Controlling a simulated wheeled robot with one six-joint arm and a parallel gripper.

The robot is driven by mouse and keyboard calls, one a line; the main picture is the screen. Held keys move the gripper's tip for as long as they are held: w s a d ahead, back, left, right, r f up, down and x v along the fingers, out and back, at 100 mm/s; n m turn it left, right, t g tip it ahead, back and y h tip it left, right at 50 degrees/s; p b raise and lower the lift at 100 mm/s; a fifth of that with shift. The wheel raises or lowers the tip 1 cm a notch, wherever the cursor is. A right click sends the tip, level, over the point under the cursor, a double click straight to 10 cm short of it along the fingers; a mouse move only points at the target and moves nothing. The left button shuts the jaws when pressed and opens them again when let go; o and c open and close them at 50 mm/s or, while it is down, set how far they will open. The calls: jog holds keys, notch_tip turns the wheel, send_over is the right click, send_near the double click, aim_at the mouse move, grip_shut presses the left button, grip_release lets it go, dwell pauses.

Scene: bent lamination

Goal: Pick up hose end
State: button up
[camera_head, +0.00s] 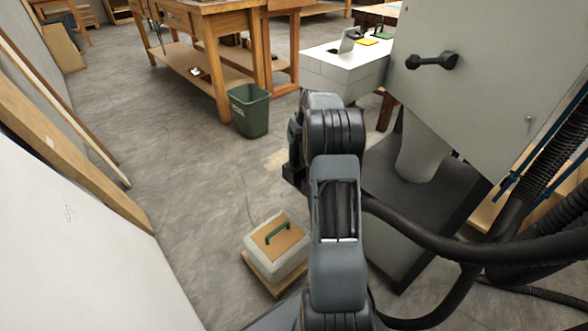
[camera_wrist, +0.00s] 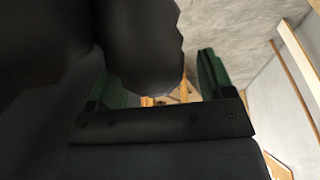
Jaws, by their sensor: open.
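A black hose (camera_head: 445,238) runs from the machine on the right to my arm in the head view, where its near part goes out of sight behind the arm. In the wrist view a large dark ribbed shape, which looks like the hose (camera_wrist: 140,45), fills the upper left very close to the camera. My gripper (camera_wrist: 157,75) is open, with green fingers at left and right. The dark shape overlaps the gap and hides much of the left finger. I cannot tell whether it lies between the fingers or touches them. My gripper is hidden in the head view.
A grey machine (camera_head: 480,75) with a dark base stands close on the right. A box with a green handle (camera_head: 277,245) sits on the floor left of my arm. A green bin (camera_head: 249,110) and workbench (camera_head: 215,20) stand behind.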

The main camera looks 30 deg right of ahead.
aim_at(295, 149)
jog(key=b+x, duration=0.2)
jog(key=x, duration=0.6)
jog(key=shift+b+x, duration=1.65)
jog(key=shift+x, duration=1)
jog(key=shift+c, duration=0.4)
jog(key=shift+r, duration=0.1)
jog(key=c, duration=0.9)
jog(key=shift+o, duration=0.2)
jog(key=r+p, duration=0.1)
jog(key=r, duration=0.1)
jog(key=r+p, duration=0.1)
jog(key=r, duration=0.2)
jog(key=a+r+p, duration=0.1)
jog(key=r+p, duration=0.1)
jog(key=shift+r, duration=0.2)
jog(key=s+a+p, duration=0.2)
jog(key=a+p, duration=0.2)
jog(key=a, duration=1.3)
jog(key=shift+s+f, duration=0.2)
